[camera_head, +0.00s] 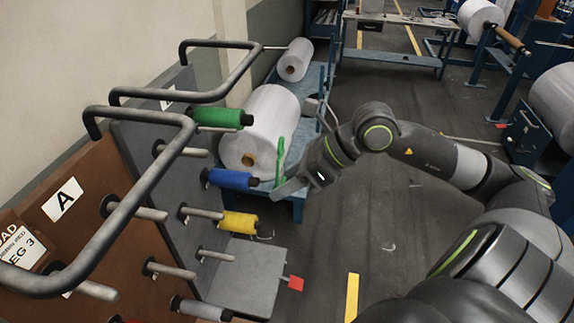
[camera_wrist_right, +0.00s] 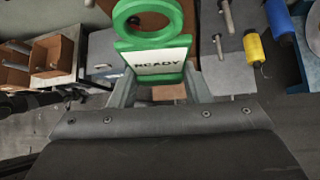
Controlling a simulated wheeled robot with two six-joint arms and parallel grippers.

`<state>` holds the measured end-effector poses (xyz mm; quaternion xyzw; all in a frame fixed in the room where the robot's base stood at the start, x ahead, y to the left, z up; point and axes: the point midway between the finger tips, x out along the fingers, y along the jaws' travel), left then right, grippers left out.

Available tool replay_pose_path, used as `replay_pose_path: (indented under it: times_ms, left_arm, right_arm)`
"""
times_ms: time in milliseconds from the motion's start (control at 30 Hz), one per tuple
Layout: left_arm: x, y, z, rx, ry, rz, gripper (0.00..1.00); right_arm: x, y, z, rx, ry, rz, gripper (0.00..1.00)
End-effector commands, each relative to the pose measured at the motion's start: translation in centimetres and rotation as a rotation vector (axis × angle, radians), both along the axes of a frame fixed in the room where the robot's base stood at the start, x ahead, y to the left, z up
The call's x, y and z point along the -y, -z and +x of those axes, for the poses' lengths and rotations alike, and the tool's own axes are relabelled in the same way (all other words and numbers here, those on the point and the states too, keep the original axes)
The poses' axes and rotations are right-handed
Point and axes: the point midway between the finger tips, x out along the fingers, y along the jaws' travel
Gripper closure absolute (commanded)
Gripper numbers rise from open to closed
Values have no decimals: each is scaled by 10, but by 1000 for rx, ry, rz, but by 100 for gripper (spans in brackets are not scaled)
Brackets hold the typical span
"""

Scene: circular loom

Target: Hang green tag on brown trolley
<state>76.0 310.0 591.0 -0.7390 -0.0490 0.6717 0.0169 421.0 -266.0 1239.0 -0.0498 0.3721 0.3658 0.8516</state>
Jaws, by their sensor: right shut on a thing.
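A green tag (camera_head: 281,152) stands upright in my right gripper (camera_head: 287,186), seen nearly edge-on in the head view. In the right wrist view the tag (camera_wrist_right: 158,62) has a round ring on top and a white label reading READY. My right gripper (camera_wrist_right: 158,88) is shut on its lower part. The brown trolley (camera_head: 87,215) is at the left of the head view, with an "A" label, several grey pegs and a bent grey handle bar (camera_head: 150,180). The tag is well apart from it, to the right. My left gripper is not in view.
A grey trolley (camera_head: 188,250) stands behind the brown one, its pegs holding green (camera_head: 217,117), blue (camera_head: 228,178) and yellow (camera_head: 238,222) spools. A blue cart (camera_head: 313,95) with big white rolls is farther back. The dark floor (camera_head: 420,235) at the right is open.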

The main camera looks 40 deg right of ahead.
Motion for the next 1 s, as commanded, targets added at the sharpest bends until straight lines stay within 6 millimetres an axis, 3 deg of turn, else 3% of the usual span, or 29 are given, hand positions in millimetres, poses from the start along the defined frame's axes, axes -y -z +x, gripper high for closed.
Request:
replay_pose_path:
  times_ms: [233,1000]
  left_arm:
    - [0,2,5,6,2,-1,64]
    - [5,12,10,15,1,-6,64]
  right_arm:
    - [-3,-4,5,-2,9,12,84]
    - [-45,-5,52,-5,8,6,84]
